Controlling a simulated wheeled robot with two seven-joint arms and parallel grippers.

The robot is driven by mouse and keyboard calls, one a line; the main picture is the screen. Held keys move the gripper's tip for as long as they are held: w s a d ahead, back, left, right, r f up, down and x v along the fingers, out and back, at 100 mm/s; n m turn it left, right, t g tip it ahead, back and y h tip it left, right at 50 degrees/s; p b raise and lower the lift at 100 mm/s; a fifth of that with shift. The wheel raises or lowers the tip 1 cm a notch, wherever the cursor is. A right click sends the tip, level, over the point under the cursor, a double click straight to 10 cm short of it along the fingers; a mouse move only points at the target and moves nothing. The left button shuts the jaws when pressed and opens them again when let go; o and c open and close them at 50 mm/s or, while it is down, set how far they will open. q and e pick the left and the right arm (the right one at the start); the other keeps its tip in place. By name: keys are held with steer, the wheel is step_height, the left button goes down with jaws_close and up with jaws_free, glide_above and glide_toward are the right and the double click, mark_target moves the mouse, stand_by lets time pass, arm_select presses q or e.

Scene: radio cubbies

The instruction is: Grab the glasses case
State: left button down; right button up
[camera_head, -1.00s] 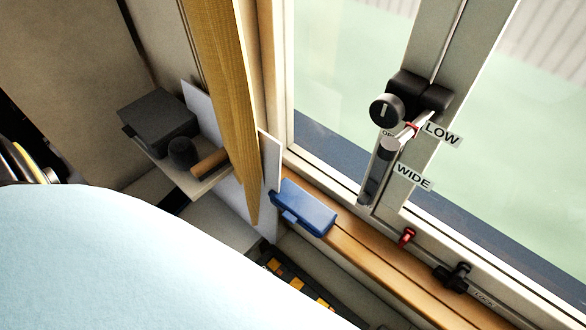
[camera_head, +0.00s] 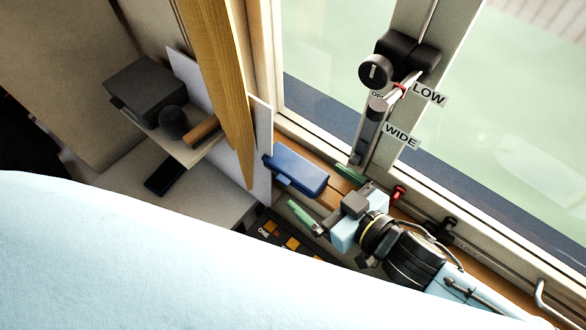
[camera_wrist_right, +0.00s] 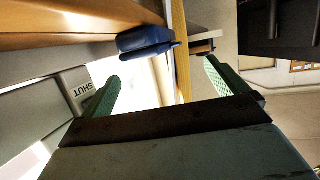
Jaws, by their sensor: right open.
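The blue glasses case (camera_head: 296,172) lies on the wooden window sill, against the white panel at its left end. My right gripper (camera_head: 324,192) is open, with its green fingertips just short of the case on its near right side. In the right wrist view the case (camera_wrist_right: 147,41) shows beyond the open green fingers of the gripper (camera_wrist_right: 160,80), above the gap between them. The gripper is empty and I see no contact with the case. My left gripper is not in view.
A window with a black handle (camera_head: 375,71) rises behind the sill (camera_head: 340,199). A small shelf at left holds a dark box (camera_head: 150,88) and a round black item (camera_head: 173,122). A wooden post (camera_head: 222,80) stands left of the case. A red catch (camera_head: 398,193) sits near my gripper.

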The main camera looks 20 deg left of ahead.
mark_target(296, 170)
steer(key=x, duration=0.7)
steer(key=shift+w+a+f, duration=0.2)
steer(key=c, duration=1.3)
